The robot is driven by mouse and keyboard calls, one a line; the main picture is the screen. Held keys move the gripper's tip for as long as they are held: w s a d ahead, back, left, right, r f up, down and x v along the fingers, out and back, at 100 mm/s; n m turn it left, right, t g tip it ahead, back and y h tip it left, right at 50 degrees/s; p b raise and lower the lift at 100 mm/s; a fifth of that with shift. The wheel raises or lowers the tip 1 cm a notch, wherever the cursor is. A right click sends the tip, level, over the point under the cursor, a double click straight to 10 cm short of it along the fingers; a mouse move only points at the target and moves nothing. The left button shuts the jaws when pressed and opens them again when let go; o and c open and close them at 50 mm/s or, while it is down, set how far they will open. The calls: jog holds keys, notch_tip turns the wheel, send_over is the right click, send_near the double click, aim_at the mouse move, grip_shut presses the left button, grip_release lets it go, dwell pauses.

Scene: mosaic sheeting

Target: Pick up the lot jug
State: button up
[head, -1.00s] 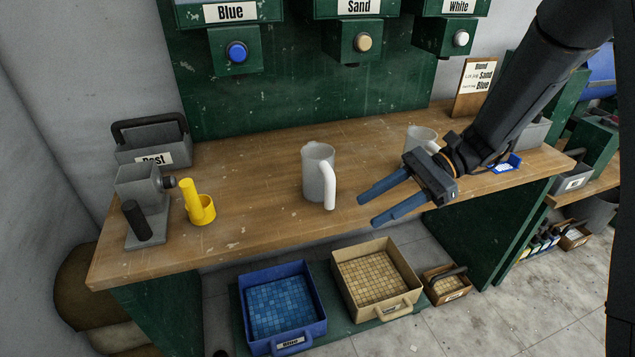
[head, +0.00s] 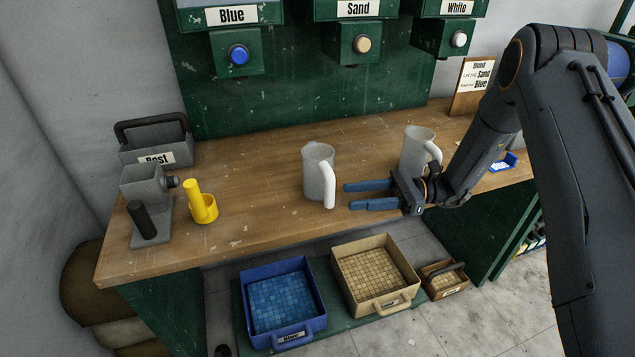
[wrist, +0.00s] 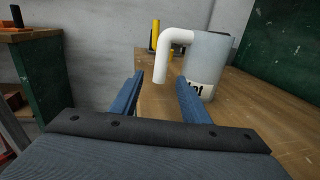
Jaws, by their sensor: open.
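A grey jug (head: 316,168) with a white handle (head: 328,187) stands upright mid-bench. In the wrist view this jug (wrist: 208,62) carries a partly hidden label, apparently the lot jug's. Its handle (wrist: 162,60) lies ahead, between the fingertip lines. My gripper (head: 347,196) is open and empty, just right of the handle, with its blue fingers pointing left at it. I see no contact. A second, similar grey jug (head: 416,148) stands farther right, behind my gripper; its label does not show.
A yellow cup-like holder (head: 204,207) and a grey device (head: 143,188) stand at the bench's left, near a grey caddy (head: 155,150). Green dispensers (head: 357,44) hang behind. Blue (head: 290,327) and tan (head: 395,301) trays sit below the front edge. A sign (head: 473,85) stands at back right.

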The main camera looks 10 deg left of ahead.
aim_at(329, 198)
jog(key=shift+s+a, duration=0.15)
jog(key=shift+a, duration=0.25)
jog(key=p+x, duration=0.2)
jog(key=x, duration=0.4)
jog(key=shift+s+a+p, duration=0.1)
jog(key=shift+a+p, duration=0.2)
grip_shut()
